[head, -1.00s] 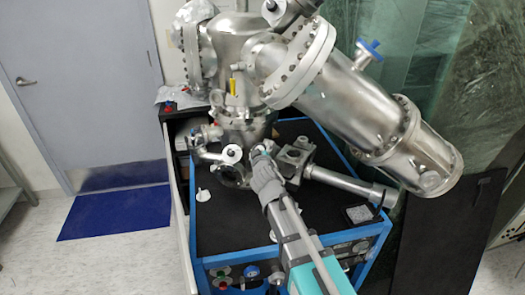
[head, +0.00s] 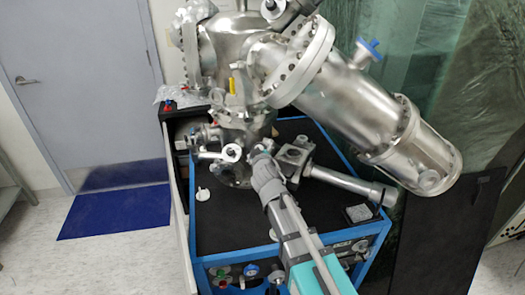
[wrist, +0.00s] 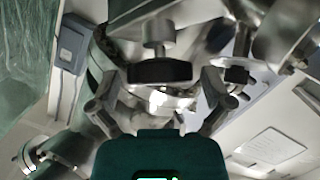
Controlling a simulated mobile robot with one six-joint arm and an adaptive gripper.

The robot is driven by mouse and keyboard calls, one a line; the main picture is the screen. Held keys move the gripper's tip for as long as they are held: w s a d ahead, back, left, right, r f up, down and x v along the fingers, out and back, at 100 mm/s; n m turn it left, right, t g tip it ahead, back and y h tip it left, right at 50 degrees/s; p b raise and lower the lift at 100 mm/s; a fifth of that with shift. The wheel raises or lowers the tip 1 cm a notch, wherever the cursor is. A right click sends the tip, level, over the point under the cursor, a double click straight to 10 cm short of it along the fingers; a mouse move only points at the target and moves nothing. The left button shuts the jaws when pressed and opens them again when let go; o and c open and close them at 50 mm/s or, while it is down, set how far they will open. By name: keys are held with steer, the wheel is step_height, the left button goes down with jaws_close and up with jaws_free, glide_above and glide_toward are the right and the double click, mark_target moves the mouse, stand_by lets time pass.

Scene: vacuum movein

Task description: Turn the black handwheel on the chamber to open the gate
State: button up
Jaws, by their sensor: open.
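The steel vacuum chamber (head: 248,126) stands on a black-topped cart with a blue frame. In the wrist view, the black handwheel (wrist: 160,72) shows edge-on as a dark bar on a metal stem. My gripper (wrist: 158,88) is open, with one finger to the left of the handwheel and one to the right. Gaps show between the fingers and the wheel, and I cannot make out contact. In the head view, my gripper (head: 259,157) points at the chamber's lower ports. There the handwheel is hidden or too small to tell.
A large steel cylinder (head: 345,97) slants down to the right above my arm. A horizontal tube (head: 350,184) lies to the gripper's right. A small ported fitting (head: 231,153) is close on its left. The cart top (head: 225,225) is mostly bare at front left.

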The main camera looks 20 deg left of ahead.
steer(key=shift+d, duration=0.1)
steer(key=shift+s+d+f+m+g+h+p, duration=0.2)
steer(key=shift+d+f+m+g+h+p, duration=0.35)
steer(key=shift+d+m, duration=0.35)
steer(key=s+d+f+m+g+h, duration=0.1)
steer(key=d+f+m+g+h, duration=0.3)
steer(key=d, duration=0.9)
steer(key=s+d+f+m+g+h, duration=0.2)
steer(key=d+f, duration=0.4)
steer(key=d, duration=0.6)
steer(key=s+d+f+m+g, duration=0.2)
steer(key=s+d+g, duration=0.1)
steer(key=s+d, duration=0.3)
steer(key=s+d+f+m+g+b, duration=0.1)
steer(key=s+d+f+m+g, duration=0.1)
steer(key=s+d+g, duration=0.2)
steer(key=shift+s+d, duration=1.5)
steer(key=shift+d, duration=1.95)
